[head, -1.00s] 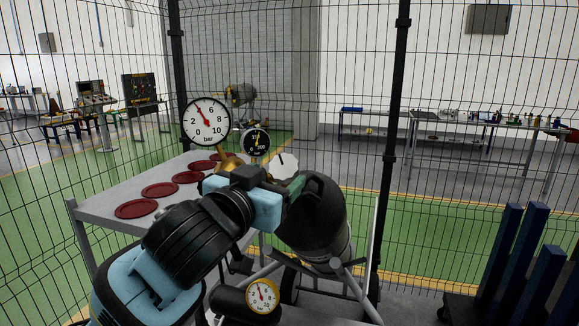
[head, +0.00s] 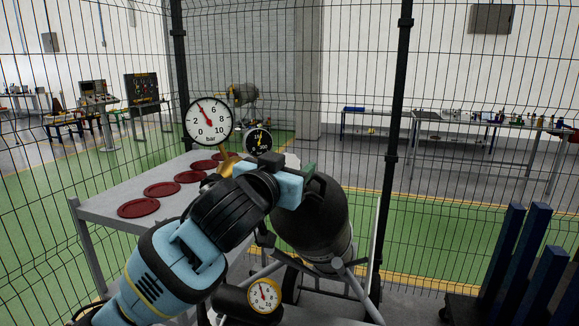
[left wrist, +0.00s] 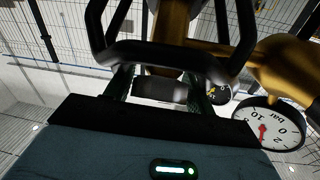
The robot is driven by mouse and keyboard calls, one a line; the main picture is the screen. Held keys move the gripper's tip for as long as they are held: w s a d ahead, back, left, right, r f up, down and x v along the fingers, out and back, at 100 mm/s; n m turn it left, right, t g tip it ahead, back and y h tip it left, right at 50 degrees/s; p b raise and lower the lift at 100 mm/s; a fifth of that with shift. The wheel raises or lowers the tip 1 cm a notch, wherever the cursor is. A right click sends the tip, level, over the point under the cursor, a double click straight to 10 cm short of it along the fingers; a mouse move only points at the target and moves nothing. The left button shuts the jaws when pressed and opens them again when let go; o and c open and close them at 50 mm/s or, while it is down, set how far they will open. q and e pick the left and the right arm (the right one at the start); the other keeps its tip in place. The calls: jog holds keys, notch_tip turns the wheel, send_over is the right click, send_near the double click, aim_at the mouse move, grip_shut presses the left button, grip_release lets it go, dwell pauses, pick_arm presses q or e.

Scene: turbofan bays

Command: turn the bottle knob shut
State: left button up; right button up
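In the left wrist view the two fingers of my left gripper (left wrist: 160,92) stand apart. A dark round part (left wrist: 160,89) lies between them, and I cannot tell whether they touch it. The black guard loop (left wrist: 170,52) crosses just ahead of the fingers. My right gripper is not in view.
Brass fittings (left wrist: 178,22) and gauges sit close around the gripper: a large white one (head: 209,121), a black one (head: 257,140) and a low one (head: 263,296). A grey table (head: 100,207) with red discs stands left. Blue posts (head: 525,250) stand right.

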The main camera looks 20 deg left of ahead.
pick_arm(q)
jog(key=c, duration=0.5)
jog(key=shift+c, duration=0.2)
jog(key=shift+m+h, duration=0.3)
jog(key=shift+m, duration=0.1)
jog(key=shift+d+f+m+g+h, duration=0.1)
jog(key=shift+m+g+h, duration=0.45)
jog(key=shift+m+h, duration=0.5)
jog(key=shift+d+r+m+g+h, duration=0.1)
jog(key=shift+m+g+h, duration=0.45)
jog(key=shift+m, duration=0.85)
jog(key=shift+f+m+g+h, duration=0.1)
jog(key=shift+m+g+h, duration=0.4)
jog(key=shift+m+h, duration=0.6)
jog(key=shift+m, duration=0.25)
jog(key=o, duration=1)
jog(key=shift+c, duration=0.2)
jog(key=shift+s, duration=0.1)
